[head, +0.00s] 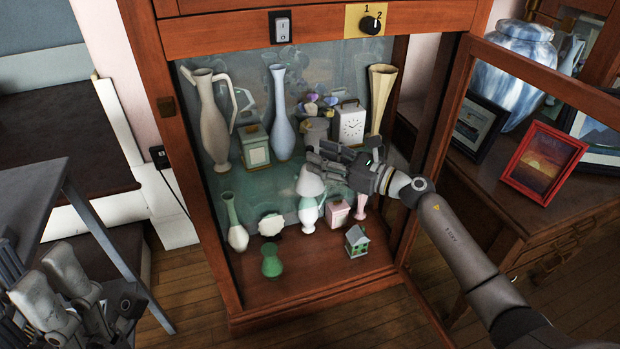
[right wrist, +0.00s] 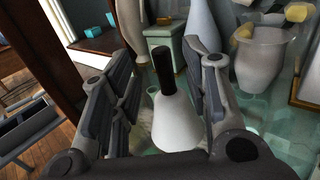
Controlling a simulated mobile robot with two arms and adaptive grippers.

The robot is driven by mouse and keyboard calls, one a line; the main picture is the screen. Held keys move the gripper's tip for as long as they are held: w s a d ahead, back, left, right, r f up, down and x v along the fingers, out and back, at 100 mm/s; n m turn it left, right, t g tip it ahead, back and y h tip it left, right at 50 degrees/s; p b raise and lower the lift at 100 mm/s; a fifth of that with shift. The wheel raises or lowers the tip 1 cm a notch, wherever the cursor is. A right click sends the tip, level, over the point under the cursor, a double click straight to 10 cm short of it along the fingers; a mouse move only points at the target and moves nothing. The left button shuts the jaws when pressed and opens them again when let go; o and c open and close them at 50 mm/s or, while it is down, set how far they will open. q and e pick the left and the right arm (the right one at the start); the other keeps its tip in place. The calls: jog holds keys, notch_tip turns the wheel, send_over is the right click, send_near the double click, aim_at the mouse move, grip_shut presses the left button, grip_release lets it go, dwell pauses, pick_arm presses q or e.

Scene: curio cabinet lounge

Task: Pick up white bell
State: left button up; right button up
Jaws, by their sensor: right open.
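The white bell (right wrist: 178,122) has a black handle and stands upright on a glass shelf in the right wrist view. In the head view its white flared body (head: 310,184) shows just below my right gripper (head: 318,160), which hides the handle. My right gripper is open, with its fingers on either side of the bell in the right wrist view (right wrist: 160,78); I see no grip on it. My left gripper (head: 22,280) is partly in view at the lower left of the head view, away from the cabinet; its jaw state is unclear.
The cabinet (head: 300,290) holds a tall jug (head: 212,125), a blue vase (head: 281,120), a square green-framed item (head: 255,150), a grey pot (head: 315,130) and a white clock (head: 350,124) close around the bell. The open glass door (head: 440,170) stands at the right.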

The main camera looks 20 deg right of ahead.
aim_at(310, 147)
jog(key=x, duration=0.4)
jog(key=shift+w+d+r+b, duration=0.1)
jog(key=shift+r+b, duration=0.15)
jog(key=shift+b, duration=0.15)
grip_shut()
